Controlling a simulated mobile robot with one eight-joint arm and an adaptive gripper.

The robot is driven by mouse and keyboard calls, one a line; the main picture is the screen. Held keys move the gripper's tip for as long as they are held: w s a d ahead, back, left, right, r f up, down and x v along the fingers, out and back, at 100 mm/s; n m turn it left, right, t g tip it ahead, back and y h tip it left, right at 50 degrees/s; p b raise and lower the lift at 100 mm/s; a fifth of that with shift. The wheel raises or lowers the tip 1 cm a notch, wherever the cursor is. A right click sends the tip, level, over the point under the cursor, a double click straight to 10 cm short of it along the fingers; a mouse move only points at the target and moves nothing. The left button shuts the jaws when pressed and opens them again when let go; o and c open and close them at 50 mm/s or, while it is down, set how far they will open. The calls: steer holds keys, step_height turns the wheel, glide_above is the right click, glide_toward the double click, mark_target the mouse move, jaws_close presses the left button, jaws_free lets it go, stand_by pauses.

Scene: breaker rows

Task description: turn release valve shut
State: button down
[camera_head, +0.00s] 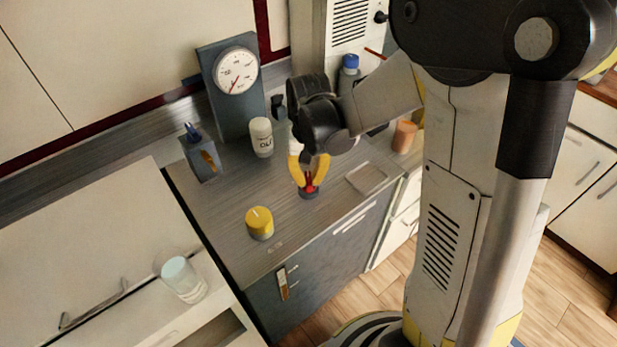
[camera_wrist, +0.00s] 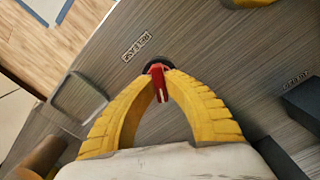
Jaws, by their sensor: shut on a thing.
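The release valve has a red handle (camera_head: 309,184) on a dark round base, on the grey counter (camera_head: 225,205) near its front right. My gripper (camera_head: 309,174) reaches down over it with its yellow fingers closed on the handle. In the wrist view, the tips of my gripper (camera_wrist: 159,74) meet around the red handle (camera_wrist: 160,84), which points toward the palm. A label plate (camera_wrist: 137,46), apparently reading RELEASE, lies beside the valve. The fingers partly hide the base.
A yellow knob (camera_head: 259,223) stands left of the valve. A pressure gauge (camera_head: 237,70) on a dark panel, a white bottle (camera_head: 261,137) and a dark box (camera_head: 201,158) stand behind. A shallow tray (camera_head: 366,178) and an orange cup (camera_head: 404,137) are to the right.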

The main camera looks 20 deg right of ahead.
mark_target(309, 178)
steer(key=n, duration=0.6)
steer(key=shift+n, duration=0.3)
stand_by(0.4)
steer(key=c, duration=1.4)
jaws_free()
step_height(309, 178, up, 12)
